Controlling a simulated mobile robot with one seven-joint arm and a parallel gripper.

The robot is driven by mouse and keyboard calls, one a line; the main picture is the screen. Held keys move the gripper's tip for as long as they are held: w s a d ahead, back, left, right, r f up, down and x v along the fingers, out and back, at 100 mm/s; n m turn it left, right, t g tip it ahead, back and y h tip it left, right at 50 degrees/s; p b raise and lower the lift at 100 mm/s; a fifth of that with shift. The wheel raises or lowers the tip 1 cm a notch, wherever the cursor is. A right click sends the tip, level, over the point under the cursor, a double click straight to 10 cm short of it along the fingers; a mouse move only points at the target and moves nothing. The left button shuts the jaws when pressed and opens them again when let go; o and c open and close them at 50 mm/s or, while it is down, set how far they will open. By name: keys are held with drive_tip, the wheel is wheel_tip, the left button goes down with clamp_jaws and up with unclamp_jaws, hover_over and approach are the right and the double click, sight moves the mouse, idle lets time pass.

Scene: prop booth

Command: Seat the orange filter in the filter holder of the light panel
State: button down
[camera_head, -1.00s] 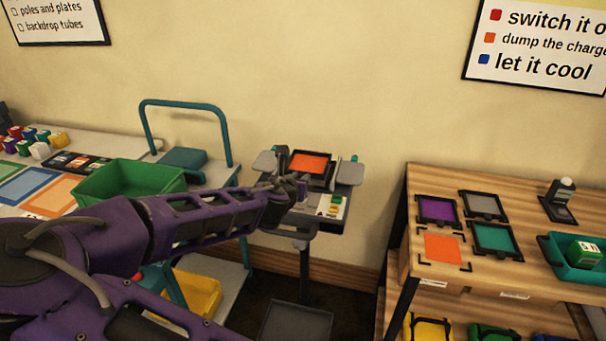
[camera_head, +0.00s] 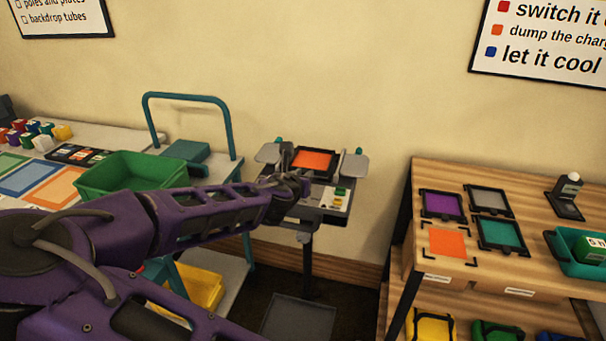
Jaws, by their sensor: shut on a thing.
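The orange filter (camera_head: 314,160), an orange sheet in a black frame, is at the top of the light panel (camera_head: 336,214). My gripper (camera_head: 301,184) is at the near edge of the frame, shut on the filter. The filter holder is mostly hidden under the filter and behind my gripper. I cannot tell whether the frame sits fully in the holder or just above it. The panel has grey flaps at its sides and green and yellow controls on its front right, and stands on a dark post.
A wooden table (camera_head: 520,200) at right holds purple (camera_head: 441,205), grey (camera_head: 489,200) and teal (camera_head: 501,235) framed filters, and a frameless orange square (camera_head: 447,243) inside corner marks. A green bin (camera_head: 130,177) and a teal-railed trolley (camera_head: 234,180) stand left of the panel.

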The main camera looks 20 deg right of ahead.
drive_tip(key=shift+f, duration=0.35)
drive_tip(key=c, duration=0.7)
unclamp_jaws()
drive_tip(key=shift+o, duration=0.2)
drive_tip(key=shift+s+a+r, duration=0.1)
drive_tip(key=v, duration=1.7)
